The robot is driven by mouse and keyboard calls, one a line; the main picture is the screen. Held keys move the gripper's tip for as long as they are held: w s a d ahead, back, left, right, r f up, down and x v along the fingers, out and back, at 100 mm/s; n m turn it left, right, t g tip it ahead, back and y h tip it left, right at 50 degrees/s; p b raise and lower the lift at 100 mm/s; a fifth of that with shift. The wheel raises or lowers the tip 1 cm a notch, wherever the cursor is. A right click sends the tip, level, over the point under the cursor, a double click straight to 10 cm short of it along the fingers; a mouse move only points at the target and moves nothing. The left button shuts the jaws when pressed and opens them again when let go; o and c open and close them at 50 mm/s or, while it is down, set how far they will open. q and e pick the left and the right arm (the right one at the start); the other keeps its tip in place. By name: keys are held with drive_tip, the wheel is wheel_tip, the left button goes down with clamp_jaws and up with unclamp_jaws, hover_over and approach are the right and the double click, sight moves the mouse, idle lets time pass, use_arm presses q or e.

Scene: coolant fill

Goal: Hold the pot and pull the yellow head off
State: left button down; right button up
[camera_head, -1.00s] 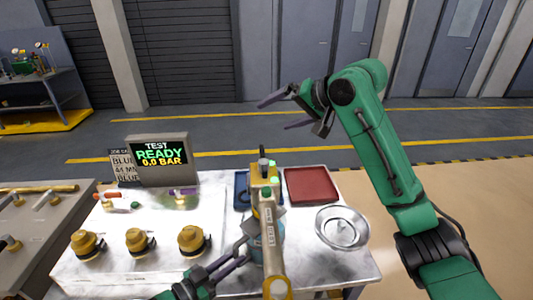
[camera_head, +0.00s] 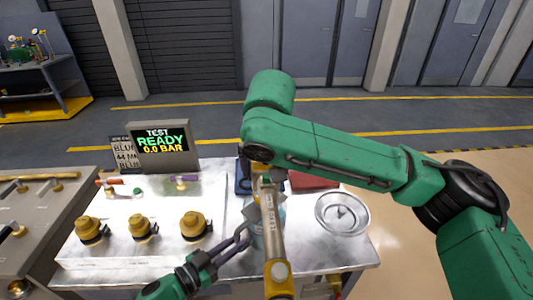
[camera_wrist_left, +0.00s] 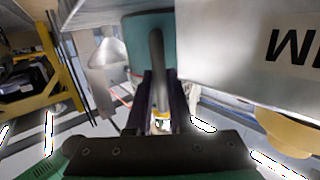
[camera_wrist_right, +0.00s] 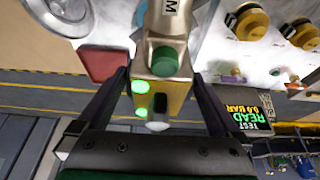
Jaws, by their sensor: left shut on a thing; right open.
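The teal pot (camera_wrist_left: 145,40) stands on the metal bench and has a grey handle (camera_wrist_left: 157,75). My left gripper (camera_head: 242,238) is shut on that handle from the left; it also shows in the left wrist view (camera_wrist_left: 160,100). The yellow head (camera_wrist_right: 172,96) has green lights and a dark, white-tipped knob. It joins a long pale grey body (camera_head: 271,225) with a green cap (camera_wrist_right: 164,61), in front of the pot in the head view. My right gripper (camera_wrist_right: 162,76) is open, one finger either side of the yellow head. My right arm hides most of the head in the head view.
A red tray (camera_wrist_right: 103,64) and a blue tray (camera_head: 243,180) lie at the back of the bench. A round metal dish (camera_head: 342,213) is at the right. A test panel (camera_head: 163,146) reading READY and several brass knobs (camera_head: 194,225) are at the left.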

drive_tip(key=shift+w+f, duration=0.25)
drive_tip(key=shift+f, duration=0.3)
clamp_jaws()
drive_tip(key=shift+r, duration=0.1)
use_arm(q)
drive_tip(key=shift+w, duration=0.1)
use_arm(e)
drive_tip(key=shift+w+r, duration=0.1)
drive_tip(key=shift+r, duration=3.15)
